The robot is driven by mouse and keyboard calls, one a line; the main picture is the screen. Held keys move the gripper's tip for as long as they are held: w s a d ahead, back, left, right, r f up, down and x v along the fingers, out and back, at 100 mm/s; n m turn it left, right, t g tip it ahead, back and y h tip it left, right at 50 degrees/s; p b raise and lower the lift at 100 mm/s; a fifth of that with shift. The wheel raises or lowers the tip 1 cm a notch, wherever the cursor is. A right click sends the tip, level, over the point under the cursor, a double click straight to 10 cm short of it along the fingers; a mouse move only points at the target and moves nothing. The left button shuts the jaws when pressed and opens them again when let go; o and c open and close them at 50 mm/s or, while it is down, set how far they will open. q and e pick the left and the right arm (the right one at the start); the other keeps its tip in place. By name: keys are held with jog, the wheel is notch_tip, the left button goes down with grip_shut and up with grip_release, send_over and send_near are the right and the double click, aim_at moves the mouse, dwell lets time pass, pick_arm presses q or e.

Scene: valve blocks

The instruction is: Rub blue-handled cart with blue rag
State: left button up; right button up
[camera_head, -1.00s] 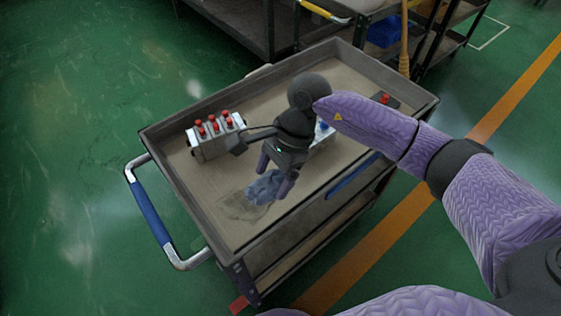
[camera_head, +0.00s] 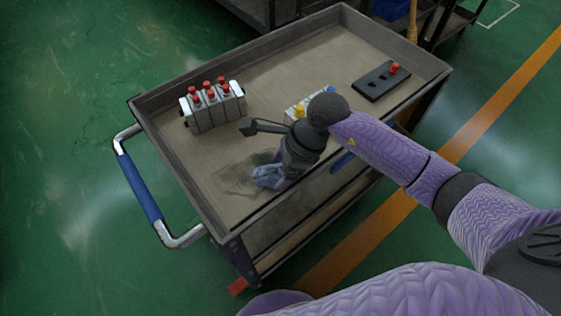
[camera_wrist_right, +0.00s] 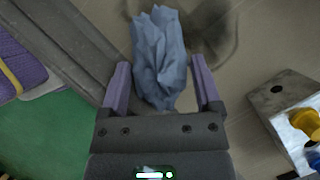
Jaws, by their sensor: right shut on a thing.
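The cart (camera_head: 305,72) has a brown-grey tray top and a blue-sleeved handle (camera_head: 140,188) at its left end. A dark smudge (camera_head: 232,180) marks the tray's near left part. The crumpled blue rag (camera_head: 267,178) is low at the tray, right of the smudge and near the front rim. My right gripper (camera_head: 282,168) points down over it and partly hides it. In the right wrist view, the rag (camera_wrist_right: 160,50) sits between the fingers of my right gripper (camera_wrist_right: 160,82), which holds it. My left gripper is not in view.
A valve block (camera_head: 213,105) with several red knobs stands at the tray's back left. A smaller block with a yellow knob (camera_head: 299,111) is close behind my right wrist. A dark plate (camera_head: 385,80) with a red knob lies far right. Raised rims bound the tray.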

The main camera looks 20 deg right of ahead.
jog(key=shift+r, duration=0.1)
jog(key=shift+f+b, duration=0.3)
jog(key=shift+f, duration=0.15)
dwell(0.4)
jog(key=shift+f, duration=0.25)
jog(key=shift+w, duration=0.1)
